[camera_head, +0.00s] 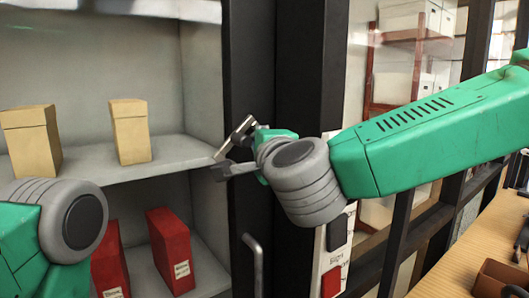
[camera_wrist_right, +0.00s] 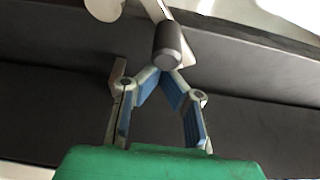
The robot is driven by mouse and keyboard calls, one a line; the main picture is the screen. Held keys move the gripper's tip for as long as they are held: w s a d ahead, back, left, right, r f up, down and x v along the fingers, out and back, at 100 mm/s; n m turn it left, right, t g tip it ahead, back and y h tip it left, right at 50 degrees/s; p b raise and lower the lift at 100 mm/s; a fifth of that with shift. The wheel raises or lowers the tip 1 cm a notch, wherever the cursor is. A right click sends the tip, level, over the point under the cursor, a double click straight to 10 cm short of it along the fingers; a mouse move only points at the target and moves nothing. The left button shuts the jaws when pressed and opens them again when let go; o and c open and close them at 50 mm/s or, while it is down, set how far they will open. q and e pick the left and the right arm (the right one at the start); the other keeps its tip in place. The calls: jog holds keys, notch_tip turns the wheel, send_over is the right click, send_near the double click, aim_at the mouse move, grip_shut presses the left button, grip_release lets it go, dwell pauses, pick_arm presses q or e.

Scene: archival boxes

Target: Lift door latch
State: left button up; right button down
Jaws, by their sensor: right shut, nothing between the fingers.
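The door latch shows in the right wrist view as a pale bar ending in a dark grey cylindrical knob (camera_wrist_right: 172,44). My right gripper (camera_wrist_right: 172,76) has its fingertips together just below the knob in that picture. The knob is not between the fingers; I cannot tell whether they touch it. In the head view, my right gripper (camera_head: 218,165) is in front of the dark door post (camera_head: 248,70); fingers and latch are hard to separate there. My left arm shows at the lower left, but its gripper is out of view.
A shelf (camera_head: 90,165) at the left holds two tan boxes (camera_head: 130,132), with red boxes (camera_head: 170,250) below. A metal handle (camera_head: 254,262) is low on the dark post. A panel with a red switch (camera_head: 331,281) is right of it. A wooden table (camera_head: 470,245) stands at the right.

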aim_at(242, 138)
jog(key=n, duration=0.1)
jog(key=s+a+n+t+b, duration=0.1)
jog(key=shift+a+r+n, duration=0.2)
jog(key=shift+r+n, duration=0.05)
jog(key=shift+n, duration=0.15)
jog(key=n, duration=0.1)
jog(key=s+a+n+y+b, duration=0.1)
jog(key=shift+a+r+n+t, duration=0.1)
jog(key=shift+r+n+t, duration=0.05)
jog(key=shift+n+t, duration=0.2)
jog(key=shift+s+a+n+t+y+b, duration=0.15)
jog(key=shift+a+n+y+b, duration=0.15)
jog(key=shift+n, duration=0.35)
jog(key=shift+s+a+n+y+b, duration=0.1)
jog(key=shift+s+a+n+b, duration=0.15)
jog(key=shift+n+b, duration=0.3)
jog(key=shift+s+a+n+t+y+b, duration=0.1)
jog(key=shift+a+n+y+b, duration=0.15)
jog(key=shift+n, duration=0.5)
